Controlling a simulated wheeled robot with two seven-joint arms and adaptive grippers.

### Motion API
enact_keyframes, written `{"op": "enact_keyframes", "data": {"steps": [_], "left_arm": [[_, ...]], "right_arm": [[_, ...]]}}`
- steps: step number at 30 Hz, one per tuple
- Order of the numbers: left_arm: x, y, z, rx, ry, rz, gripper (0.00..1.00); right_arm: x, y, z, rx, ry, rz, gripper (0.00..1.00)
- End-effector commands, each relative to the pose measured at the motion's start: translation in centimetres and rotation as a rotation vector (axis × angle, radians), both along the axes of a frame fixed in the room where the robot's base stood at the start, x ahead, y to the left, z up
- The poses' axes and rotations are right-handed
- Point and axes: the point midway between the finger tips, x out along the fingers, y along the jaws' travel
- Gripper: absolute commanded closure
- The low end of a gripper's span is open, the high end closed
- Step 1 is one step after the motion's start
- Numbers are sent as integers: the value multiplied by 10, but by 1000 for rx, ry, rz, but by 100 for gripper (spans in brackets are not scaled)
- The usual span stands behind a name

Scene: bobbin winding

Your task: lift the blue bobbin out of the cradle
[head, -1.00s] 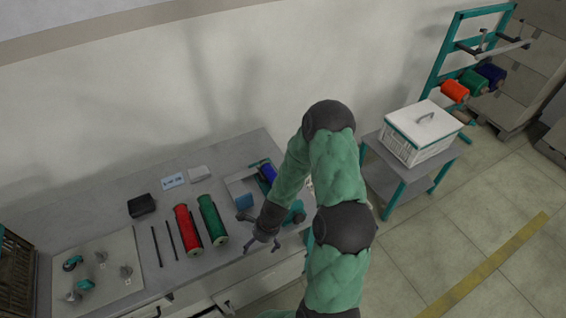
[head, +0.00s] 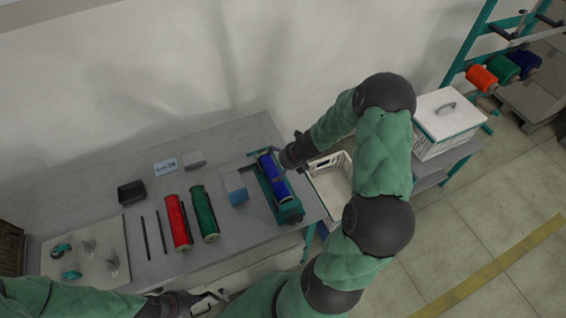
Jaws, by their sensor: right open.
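The blue bobbin (head: 271,172) lies lengthwise in the teal cradle (head: 289,208) at the right end of the table. My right gripper (head: 279,163) is open at the bobbin's right side, near its far half. Its fingers partly cover the bobbin, and I cannot tell whether they touch it. My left gripper (head: 222,298) is at the bottom of the view, off the table's front edge and far from the bobbin. Its fingers look apart and empty.
A white open crate (head: 331,190) stands right of the table. A lidded white box (head: 447,118) is further right.

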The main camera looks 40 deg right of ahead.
Motion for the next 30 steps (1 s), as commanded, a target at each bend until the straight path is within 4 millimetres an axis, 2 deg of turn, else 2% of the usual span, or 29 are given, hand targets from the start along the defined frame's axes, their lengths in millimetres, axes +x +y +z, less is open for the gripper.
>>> {"op": "enact_keyframes", "data": {"steps": [1, 3, 12, 18, 27, 30], "left_arm": [[0, 0, -7, 0, 0, 0, 100], [0, 0, -12, 0, 0, 0, 100], [0, 0, -28, 0, 0, -1, 100], [0, 0, -31, 0, 0, -1, 100], [0, 0, -31, 0, 0, -1, 100], [0, 0, -31, 0, 0, -1, 100]], "right_arm": [[4, 3, -12, 1, 0, 4, 0], [10, 6, -22, 1, 1, 3, 0], [30, 13, -57, 0, 0, 3, 0], [35, 15, -65, -1, 0, 3, 0], [35, 16, -65, -1, 0, 3, 0], [35, 16, -65, -1, 0, 3, 28]]}}
